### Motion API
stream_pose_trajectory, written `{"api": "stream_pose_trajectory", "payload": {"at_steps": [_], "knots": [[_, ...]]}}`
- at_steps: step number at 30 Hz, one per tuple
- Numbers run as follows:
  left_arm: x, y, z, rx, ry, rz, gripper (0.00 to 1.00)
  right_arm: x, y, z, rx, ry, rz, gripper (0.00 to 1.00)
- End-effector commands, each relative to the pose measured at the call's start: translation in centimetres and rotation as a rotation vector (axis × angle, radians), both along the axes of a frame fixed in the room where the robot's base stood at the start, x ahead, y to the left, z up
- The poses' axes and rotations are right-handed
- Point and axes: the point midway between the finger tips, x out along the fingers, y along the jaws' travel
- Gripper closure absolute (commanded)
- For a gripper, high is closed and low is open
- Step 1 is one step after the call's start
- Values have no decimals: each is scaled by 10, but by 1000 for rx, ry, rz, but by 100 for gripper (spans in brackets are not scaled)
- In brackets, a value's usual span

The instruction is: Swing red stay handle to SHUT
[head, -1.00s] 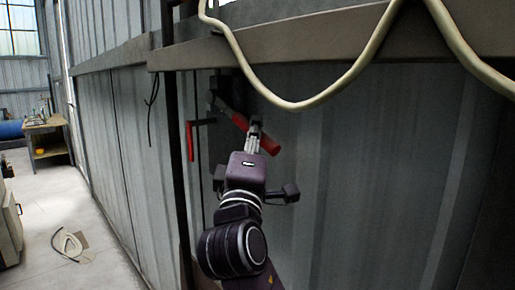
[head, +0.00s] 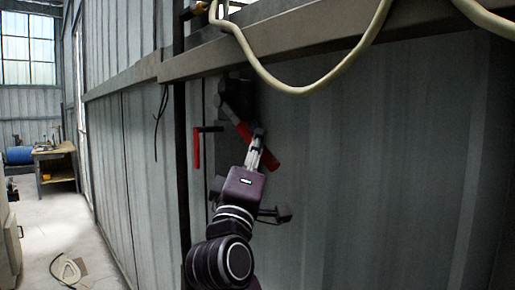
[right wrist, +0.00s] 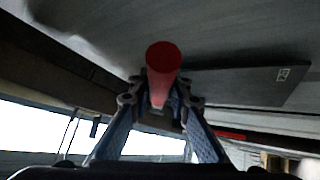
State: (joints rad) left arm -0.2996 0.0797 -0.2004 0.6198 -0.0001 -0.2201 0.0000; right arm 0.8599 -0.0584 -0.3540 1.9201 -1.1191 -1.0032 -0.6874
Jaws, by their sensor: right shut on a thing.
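The red stay handle (head: 271,159) slants down to the right from a dark pivot bracket (head: 237,97) on the grey corrugated wall. My right gripper (head: 259,137) is shut on the handle partway along it, reaching up from below. In the right wrist view the handle's round red end (right wrist: 163,57) points toward the camera, between the two fingers (right wrist: 158,100). A second, thinner red handle (head: 197,150) hangs straight down from a dark arm just to the left. No SHUT marking is readable. My left gripper is not in view.
A metal beam (head: 300,33) crosses the wall above the handle, with a cream hose (head: 325,84) looped over it. A dark post (head: 180,150) stands left.

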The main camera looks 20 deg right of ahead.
Motion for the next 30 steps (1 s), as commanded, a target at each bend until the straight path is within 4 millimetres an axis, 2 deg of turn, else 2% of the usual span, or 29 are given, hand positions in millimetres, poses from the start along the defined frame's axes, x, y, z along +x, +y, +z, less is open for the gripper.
{"api": "stream_pose_trajectory", "payload": {"at_steps": [5,6,11,22,30], "knots": [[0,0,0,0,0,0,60,1,0,-3,2,7,-1,100],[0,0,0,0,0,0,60,1,0,-3,2,7,-1,81],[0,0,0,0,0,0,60,1,0,-2,1,5,0,64],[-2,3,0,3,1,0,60,-4,3,-4,-1,2,1,64],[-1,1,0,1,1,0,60,-38,28,-31,2,6,4,64]]}}
